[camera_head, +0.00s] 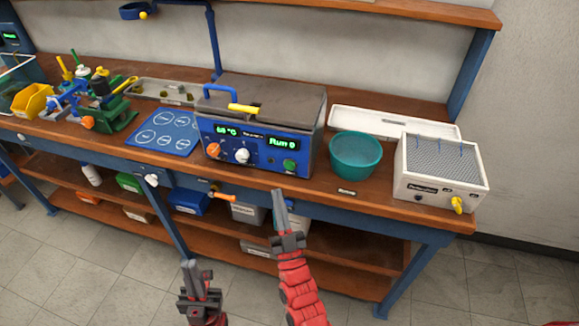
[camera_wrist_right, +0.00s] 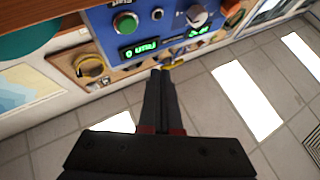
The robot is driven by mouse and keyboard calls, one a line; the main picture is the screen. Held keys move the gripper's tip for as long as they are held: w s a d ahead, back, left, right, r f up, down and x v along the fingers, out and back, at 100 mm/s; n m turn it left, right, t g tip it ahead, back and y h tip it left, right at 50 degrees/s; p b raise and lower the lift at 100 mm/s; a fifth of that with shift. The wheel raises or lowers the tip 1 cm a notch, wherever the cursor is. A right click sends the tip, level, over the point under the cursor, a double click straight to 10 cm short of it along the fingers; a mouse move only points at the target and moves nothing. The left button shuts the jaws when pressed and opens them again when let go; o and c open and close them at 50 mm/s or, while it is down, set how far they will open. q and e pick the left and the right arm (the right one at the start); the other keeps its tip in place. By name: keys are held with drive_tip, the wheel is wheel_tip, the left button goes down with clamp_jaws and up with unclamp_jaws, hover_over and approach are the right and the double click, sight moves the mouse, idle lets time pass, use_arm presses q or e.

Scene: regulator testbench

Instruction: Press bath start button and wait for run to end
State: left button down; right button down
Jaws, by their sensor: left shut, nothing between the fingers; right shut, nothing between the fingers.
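The bath (camera_head: 262,120) stands on the workbench, with a blue front panel and a grey lid that is shut. Its green start button (camera_head: 290,165) is at the panel's lower right; it also shows in the right wrist view (camera_wrist_right: 125,22). Above the button a green display (camera_head: 283,142) appears to read "Run 0"; another display (camera_head: 228,131) shows a temperature. My right gripper (camera_head: 279,192) is shut and empty, in front of the bench edge below the button, apart from it. My left gripper (camera_head: 191,264) is shut and empty, low in front of the bench, away from the bath.
A teal bowl (camera_head: 356,155) stands right of the bath, with a white box (camera_head: 440,172) with a mesh top beyond it. A blue mat (camera_head: 165,132) lies left of the bath. An orange-handled item (camera_head: 222,196) sticks out at the bench front. The floor before the bench is clear.

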sight(290, 165)
drive_tip(key=w, duration=0.1)
drive_tip(key=w+d+b, duration=0.1)
drive_tip(key=w, duration=0.3)
drive_tip(key=shift+w+d+f, duration=0.15)
drive_tip(key=shift+d, duration=0.2)
drive_tip(key=shift+w+d+b, duration=0.2)
drive_tip(key=shift+w+b, duration=0.2)
drive_tip(key=shift+w, duration=0.05)
idle(1.4)
drive_tip(key=shift+w+b, duration=0.2)
drive_tip(key=shift+b, duration=0.1)
drive_tip(key=shift+w+d, duration=0.1)
drive_tip(key=shift+w, duration=0.1)
